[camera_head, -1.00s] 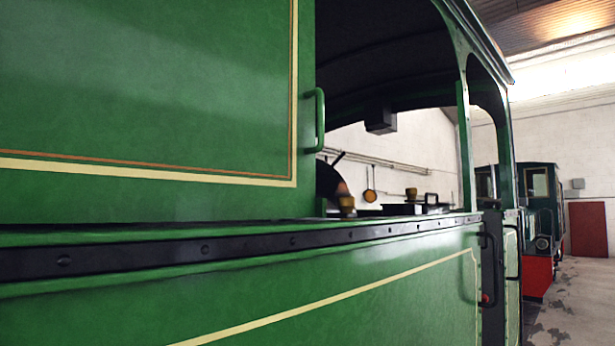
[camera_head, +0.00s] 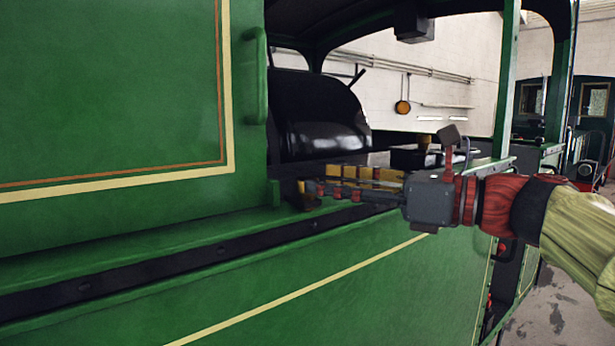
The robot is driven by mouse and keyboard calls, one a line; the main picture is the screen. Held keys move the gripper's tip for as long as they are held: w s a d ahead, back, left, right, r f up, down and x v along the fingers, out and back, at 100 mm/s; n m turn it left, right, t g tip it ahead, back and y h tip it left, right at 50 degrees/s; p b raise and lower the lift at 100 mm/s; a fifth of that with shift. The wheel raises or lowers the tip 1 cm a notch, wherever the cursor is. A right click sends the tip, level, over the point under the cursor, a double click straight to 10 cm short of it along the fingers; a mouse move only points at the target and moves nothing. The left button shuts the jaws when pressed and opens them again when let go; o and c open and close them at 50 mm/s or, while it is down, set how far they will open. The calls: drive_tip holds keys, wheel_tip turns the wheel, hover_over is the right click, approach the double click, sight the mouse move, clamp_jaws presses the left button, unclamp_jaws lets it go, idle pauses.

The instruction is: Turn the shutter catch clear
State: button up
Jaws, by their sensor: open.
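The green shutter panel (camera_head: 110,90), with cream and orange lining, fills the left of the head view. A green upright handle (camera_head: 256,75) is on its right edge. A small green upright block (camera_head: 274,193) stands at the panel's lower right corner, on the ledge. My gripper (camera_head: 312,188) reaches in from the right, fingers pointing left along the ledge. It is open, its tips a little right of the block. A small brownish piece shows by the fingertips; I cannot tell whether they touch it or whether it is the catch. The fingers hide part of the ledge.
A dark riveted strip (camera_head: 150,265) runs along the green side below the ledge. Behind my gripper are a black rounded casing (camera_head: 320,115) and a black box with a brass knob (camera_head: 425,141). A green post (camera_head: 506,85) stands at right.

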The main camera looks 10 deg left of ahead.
sight(308, 178)
drive_tip(key=shift+x, duration=2.3)
drive_tip(key=c, duration=0.4)
drive_tip(key=c, duration=0.7)
drive_tip(key=shift+c, duration=0.2)
